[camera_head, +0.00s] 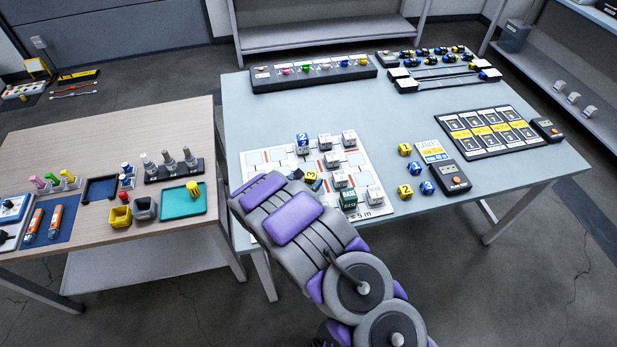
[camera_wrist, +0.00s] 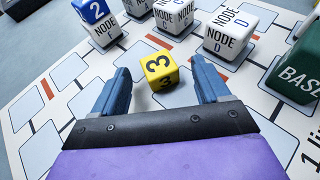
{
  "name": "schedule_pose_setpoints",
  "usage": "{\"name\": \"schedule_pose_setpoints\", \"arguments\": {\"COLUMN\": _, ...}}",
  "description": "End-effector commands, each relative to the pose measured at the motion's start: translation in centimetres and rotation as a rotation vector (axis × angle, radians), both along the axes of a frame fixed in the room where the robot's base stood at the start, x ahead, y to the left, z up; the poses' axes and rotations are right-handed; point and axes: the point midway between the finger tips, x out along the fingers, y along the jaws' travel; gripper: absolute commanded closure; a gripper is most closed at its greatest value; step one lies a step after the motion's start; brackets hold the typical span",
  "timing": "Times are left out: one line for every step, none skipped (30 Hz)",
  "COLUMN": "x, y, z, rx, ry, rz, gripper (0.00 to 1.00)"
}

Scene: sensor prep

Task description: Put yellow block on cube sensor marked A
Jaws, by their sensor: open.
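A yellow block (camera_head: 312,176) marked 3 lies on the white node board (camera_head: 256,158). In the wrist view the yellow block (camera_wrist: 159,70) sits between the two blue fingers of my gripper (camera_wrist: 160,74), with gaps on both sides. My gripper is open and low over the board; my arm hides part of it in the head view. White node cubes stand just beyond, one marked D (camera_wrist: 226,38). A blue block (camera_wrist: 91,9) marked 2 is on top of another node cube (camera_wrist: 101,33). I cannot make out a cube marked A.
A green base cube (camera_wrist: 296,68) stands close to the right of my gripper. Two more yellow blocks (camera_head: 404,149) and two blue blocks (camera_head: 427,187) lie right of the board. A dark meter (camera_head: 450,176) and a numbered panel (camera_head: 490,130) are farther right. The wooden table (camera_head: 120,130) is at left.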

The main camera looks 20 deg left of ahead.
Motion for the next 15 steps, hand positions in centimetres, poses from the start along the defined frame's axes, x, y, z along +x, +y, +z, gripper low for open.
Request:
{"name": "schedule_pose_setpoints", "arguments": {"x": -0.8, "y": 0.2, "z": 0.6, "rx": -0.003, "ry": -0.001, "rz": 0.002, "gripper": 0.25}}
{"name": "schedule_pose_setpoints", "arguments": {"x": -1.4, "y": 0.3, "z": 0.8, "rx": -0.004, "ry": -0.001, "rz": 0.002, "gripper": 0.25}}
{"name": "schedule_pose_setpoints", "arguments": {"x": -2.2, "y": 0.5, "z": 1.2, "rx": -0.004, "ry": -0.001, "rz": 0.005, "gripper": 0.25}}
{"name": "schedule_pose_setpoints", "arguments": {"x": -2.8, "y": 0.7, "z": 1.4, "rx": -0.003, "ry": -0.001, "rz": 0.004, "gripper": 0.25}}
{"name": "schedule_pose_setpoints", "arguments": {"x": -3.3, "y": 0.8, "z": 1.7, "rx": -0.002, "ry": -0.002, "rz": 0.005, "gripper": 0.25}}
{"name": "schedule_pose_setpoints", "arguments": {"x": -4.0, "y": 0.9, "z": 2.1, "rx": 0.000, "ry": -0.004, "rz": 0.004, "gripper": 0.25}}
{"name": "schedule_pose_setpoints", "arguments": {"x": -4.6, "y": 1.1, "z": 2.4, "rx": 0.000, "ry": -0.005, "rz": 0.005, "gripper": 0.25}}
{"name": "schedule_pose_setpoints", "arguments": {"x": -5.1, "y": 1.2, "z": 2.6, "rx": 0.000, "ry": -0.004, "rz": 0.004, "gripper": 0.25}}
{"name": "schedule_pose_setpoints", "arguments": {"x": -5.8, "y": 1.3, "z": 2.9, "rx": 0.001, "ry": -0.003, "rz": 0.003, "gripper": 0.25}}
{"name": "schedule_pose_setpoints", "arguments": {"x": -6.3, "y": 1.3, "z": 3.1, "rx": -0.001, "ry": -0.004, "rz": 0.003, "gripper": 0.25}}
{"name": "schedule_pose_setpoints", "arguments": {"x": -6.8, "y": 1.3, "z": 3.3, "rx": -0.001, "ry": -0.004, "rz": 0.002, "gripper": 0.25}}
{"name": "schedule_pose_setpoints", "arguments": {"x": -7.3, "y": 1.4, "z": 3.5, "rx": -0.001, "ry": -0.004, "rz": 0.003, "gripper": 0.25}}
{"name": "schedule_pose_setpoints", "arguments": {"x": -7.7, "y": 1.5, "z": 3.6, "rx": -0.001, "ry": -0.003, "rz": 0.002, "gripper": 0.25}}
{"name": "schedule_pose_setpoints", "arguments": {"x": -8.0, "y": 1.5, "z": 3.7, "rx": 0.000, "ry": -0.002, "rz": 0.002, "gripper": 0.25}}
{"name": "schedule_pose_setpoints", "arguments": {"x": -8.4, "y": 1.6, "z": 3.8, "rx": 0.000, "ry": -0.002, "rz": 0.001, "gripper": 0.25}}
